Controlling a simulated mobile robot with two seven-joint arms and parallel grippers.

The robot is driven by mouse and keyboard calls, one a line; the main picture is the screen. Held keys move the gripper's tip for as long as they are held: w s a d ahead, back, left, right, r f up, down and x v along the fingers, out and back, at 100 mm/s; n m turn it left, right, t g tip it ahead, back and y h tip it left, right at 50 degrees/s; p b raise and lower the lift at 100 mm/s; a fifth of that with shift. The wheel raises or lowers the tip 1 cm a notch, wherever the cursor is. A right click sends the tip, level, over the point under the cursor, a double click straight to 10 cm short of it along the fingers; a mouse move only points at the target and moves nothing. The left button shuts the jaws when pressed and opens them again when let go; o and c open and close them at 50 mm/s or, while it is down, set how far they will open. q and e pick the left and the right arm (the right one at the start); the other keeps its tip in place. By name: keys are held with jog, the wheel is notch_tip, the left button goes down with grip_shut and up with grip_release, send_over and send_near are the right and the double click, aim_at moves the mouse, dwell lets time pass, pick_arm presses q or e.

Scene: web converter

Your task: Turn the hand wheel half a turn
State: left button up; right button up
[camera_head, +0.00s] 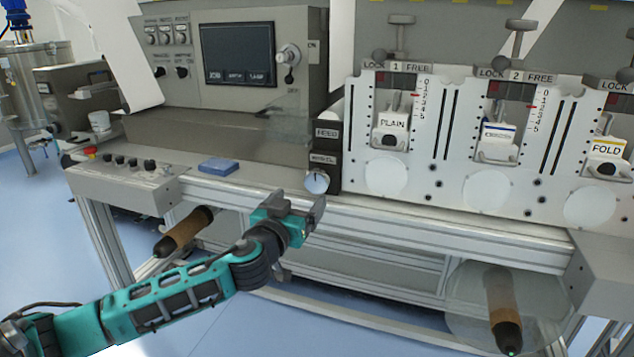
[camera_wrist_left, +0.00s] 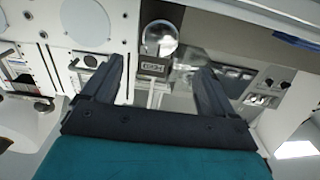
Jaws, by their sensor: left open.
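The hand wheel (camera_head: 316,181) is a small round silver knob. It sits low on a dark narrow block marked FEED at the machine's front, left of the white panels. It also shows as a shiny disc (camera_wrist_left: 160,38) at the top middle of the left wrist view. My left gripper (camera_head: 302,204) is open and empty, just below and in front of the wheel. In the wrist view, the wheel lies beyond the gap between the two dark fingers (camera_wrist_left: 160,66), and I see no contact. My right gripper is not in view.
A console with a dark screen (camera_head: 238,54) stands behind, with a blue pad (camera_head: 218,166) on the ledge. White panels carry PLAIN and FOLD (camera_head: 606,147) units at right. Brown-cored rollers (camera_head: 184,232) stick out below the long front rail (camera_head: 430,213).

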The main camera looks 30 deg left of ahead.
aim_at(315, 181)
pick_arm(q)
jog(key=x, duration=1.1)
jog(key=shift+w, duration=0.25)
jog(key=shift+c, duration=0.5)
jog(key=c, duration=0.9)
